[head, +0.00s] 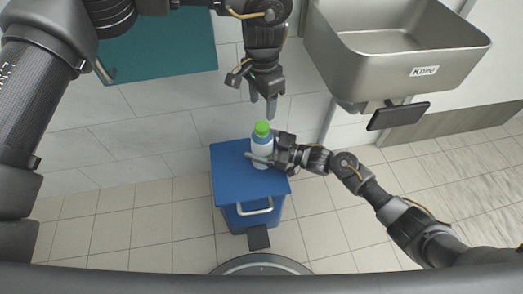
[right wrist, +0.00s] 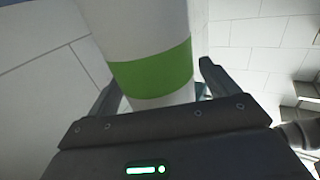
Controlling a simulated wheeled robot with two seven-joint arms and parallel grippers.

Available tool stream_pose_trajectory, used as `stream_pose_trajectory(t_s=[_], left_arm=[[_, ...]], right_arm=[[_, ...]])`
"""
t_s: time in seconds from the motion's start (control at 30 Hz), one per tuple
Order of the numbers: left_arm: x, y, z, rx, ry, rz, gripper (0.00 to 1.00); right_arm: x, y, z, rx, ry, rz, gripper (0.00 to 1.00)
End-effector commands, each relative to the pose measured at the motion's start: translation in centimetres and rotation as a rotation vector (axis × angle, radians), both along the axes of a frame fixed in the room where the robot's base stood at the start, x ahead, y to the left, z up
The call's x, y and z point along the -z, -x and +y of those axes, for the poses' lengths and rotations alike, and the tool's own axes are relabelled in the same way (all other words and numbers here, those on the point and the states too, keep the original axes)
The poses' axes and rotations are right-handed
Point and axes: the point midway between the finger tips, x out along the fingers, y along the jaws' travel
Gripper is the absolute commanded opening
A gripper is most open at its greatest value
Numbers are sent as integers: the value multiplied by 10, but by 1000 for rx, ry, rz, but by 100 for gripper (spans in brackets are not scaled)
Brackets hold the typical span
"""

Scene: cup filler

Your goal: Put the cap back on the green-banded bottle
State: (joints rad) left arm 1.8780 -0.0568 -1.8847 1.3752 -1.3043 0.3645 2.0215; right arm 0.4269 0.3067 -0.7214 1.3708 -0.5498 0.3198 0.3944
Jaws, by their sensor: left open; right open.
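I cannot tell how firmly the cap sits. In the right wrist view, the bottle's green band (right wrist: 152,73) shows close up. My right gripper (head: 268,150) reaches in from the right, level with the bottle's body. It is open, and its fingers (right wrist: 162,90) stand on either side of the bottle.
The blue cabinet (head: 228,172) has a bare top left of the bottle and a pale handle (head: 255,208) on its front. A metal sink (head: 395,50) hangs at the upper right, with a dark panel (head: 398,115) below it. A teal panel (head: 160,48) is at the upper left.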

Motion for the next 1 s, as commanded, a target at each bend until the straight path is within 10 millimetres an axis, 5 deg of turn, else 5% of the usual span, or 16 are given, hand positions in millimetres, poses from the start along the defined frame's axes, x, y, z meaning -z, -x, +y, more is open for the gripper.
stream_pose_trajectory(t_s=[0.47,1.0], left_arm=[[0,0,0,0,0,0,56],[0,0,0,0,0,0,56]], right_arm=[[0,-4,11,-1,1,0,86],[0,-4,11,-1,1,0,19]])
